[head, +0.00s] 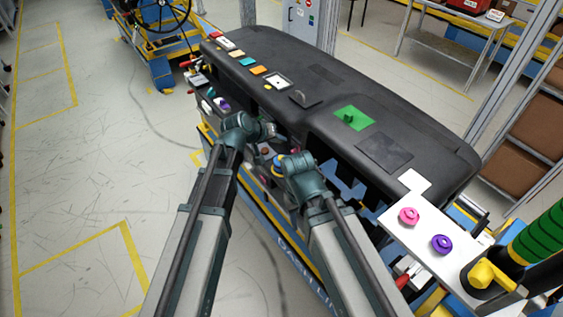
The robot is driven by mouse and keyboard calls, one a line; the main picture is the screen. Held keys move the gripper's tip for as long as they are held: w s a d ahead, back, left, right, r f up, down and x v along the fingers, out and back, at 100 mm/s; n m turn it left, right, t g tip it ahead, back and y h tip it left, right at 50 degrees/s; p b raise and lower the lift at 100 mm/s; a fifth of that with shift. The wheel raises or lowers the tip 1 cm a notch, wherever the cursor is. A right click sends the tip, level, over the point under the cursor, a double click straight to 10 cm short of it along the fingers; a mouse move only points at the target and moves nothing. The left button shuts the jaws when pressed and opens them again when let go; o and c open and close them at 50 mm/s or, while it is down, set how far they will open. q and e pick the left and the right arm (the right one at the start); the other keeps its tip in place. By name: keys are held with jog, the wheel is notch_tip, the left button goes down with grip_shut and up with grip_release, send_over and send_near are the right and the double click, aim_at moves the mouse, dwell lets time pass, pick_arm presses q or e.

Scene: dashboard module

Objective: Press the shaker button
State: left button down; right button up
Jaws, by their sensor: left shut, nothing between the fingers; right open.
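A black dashboard module (300,62) runs from the upper left to the right on a blue and yellow stand. I cannot tell which control is the shaker button. A pink round button (409,216) and a purple round button (442,243) sit on a white plate (395,222) at the right end. My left gripper (269,129) is at the dashboard's front face, shut and empty. My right gripper (279,160) is just below it, open, near small controls on the front. The arms hide part of the front face.
A green cylinder (540,235) with a yellow knob (490,275) stands at the right. The floor on the left is clear, with yellow lines.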

aim_at(280, 161)
pick_arm(q)
jog(key=shift+f+b, duration=2.25)
jog(key=shift+f, duration=0.55)
pick_arm(e)
jog(key=shift+f, duration=2.8)
pick_arm(q)
jog(key=shift+f+b, duration=0.4)
pick_arm(e)
jog(key=shift+f, duration=0.4)
pick_arm(q)
jog(key=shift+f+b, duration=0.35)
jog(key=shift+b, duration=0.05)
pick_arm(e)
jog(key=shift+f, duration=0.35)
pick_arm(q)
jog(key=shift+r, duration=0.1)
pick_arm(e)
jog(key=shift+r, duration=0.1)
pick_arm(q)
jog(key=shift+r+p, duration=0.7)
jog(key=shift+p, duration=0.15)
pick_arm(e)
jog(key=shift+r, duration=0.7)
pick_arm(q)
notch_tip(280, 161, up, 5)
jog(key=p, duration=0.5)
pick_arm(e)
notch_tip(280, 161, up, 5)
